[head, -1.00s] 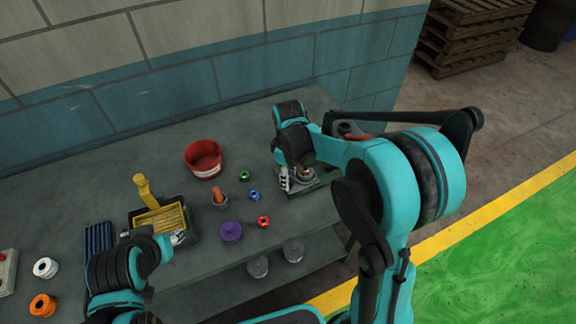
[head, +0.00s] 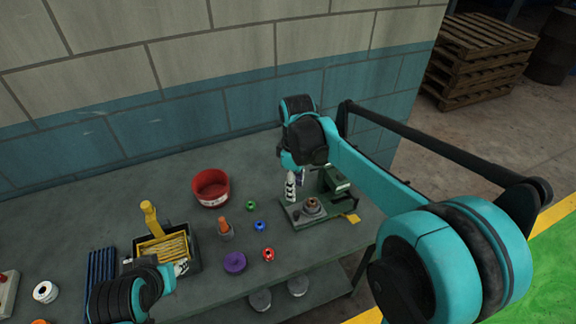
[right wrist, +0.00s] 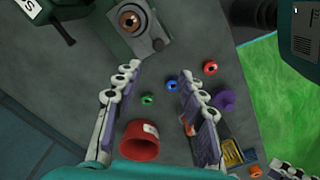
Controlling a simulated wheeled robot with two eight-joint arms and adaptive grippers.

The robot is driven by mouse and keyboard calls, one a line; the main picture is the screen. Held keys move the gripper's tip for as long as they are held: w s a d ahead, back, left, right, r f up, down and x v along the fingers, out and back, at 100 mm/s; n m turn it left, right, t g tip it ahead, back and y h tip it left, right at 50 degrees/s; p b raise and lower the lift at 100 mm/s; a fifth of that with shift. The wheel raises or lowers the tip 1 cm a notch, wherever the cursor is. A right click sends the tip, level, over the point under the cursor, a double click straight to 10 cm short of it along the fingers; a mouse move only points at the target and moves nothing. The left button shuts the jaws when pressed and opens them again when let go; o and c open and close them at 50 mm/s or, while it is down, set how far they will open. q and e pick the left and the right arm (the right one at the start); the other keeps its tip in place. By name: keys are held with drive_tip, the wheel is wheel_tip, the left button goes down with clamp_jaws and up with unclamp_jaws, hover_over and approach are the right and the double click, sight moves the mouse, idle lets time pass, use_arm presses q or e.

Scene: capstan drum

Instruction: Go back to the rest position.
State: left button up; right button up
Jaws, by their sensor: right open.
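My right gripper (head: 292,186) is open and empty, above the bench at the back left of the green fixture. In the right wrist view its two fingers (right wrist: 158,88) stand wide apart with nothing between them. The green fixture (head: 340,205) carries a round brown and copper drum (head: 312,206), which also shows in the right wrist view (right wrist: 130,20). The gripper is apart from the drum. My left gripper (head: 181,267) shows only in part beside the black tray; its jaws are too small and hidden to judge.
A red bowl (head: 210,190), green ring (head: 251,206), blue ring (head: 260,226), red ring (head: 268,254), purple disc (head: 235,262) and orange-topped cup (head: 225,231) stand left of the fixture. A black tray (head: 198,262) holds yellow parts. The block wall (head: 180,95) rises behind the bench.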

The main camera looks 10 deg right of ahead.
drive_tip(key=s+d+f+m+t+b, duration=0.1)
drive_tip(key=s+m+t, duration=0.6)
drive_tip(key=s, duration=0.9)
drive_tip(key=d+m, duration=0.1)
drive_tip(key=m, duration=0.2)
drive_tip(key=shift+f+m, duration=0.2)
drive_tip(key=shift+m, duration=0.1)
